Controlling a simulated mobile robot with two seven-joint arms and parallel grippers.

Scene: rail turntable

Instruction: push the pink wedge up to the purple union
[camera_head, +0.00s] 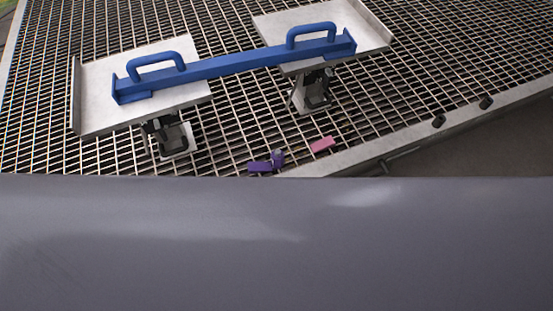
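The pink wedge (322,145) lies on the grating near its front edge, right of centre. It is a small flat pink block. To its left, with a gap of bare grating between, is a small upright, rounded greyish-purple piece (278,157), which looks like the purple union. A darker purple block (260,167) lies close to that piece on its left; I cannot tell whether they touch. Neither of my grippers shows in the head view.
A blue bar with two handles (235,65) spans two pale metal plates (95,100) on dark supports over the metal grating (230,120). A pale metal edge (440,120) bounds the grating at right. A large grey surface fills the lower view and hides what lies behind it.

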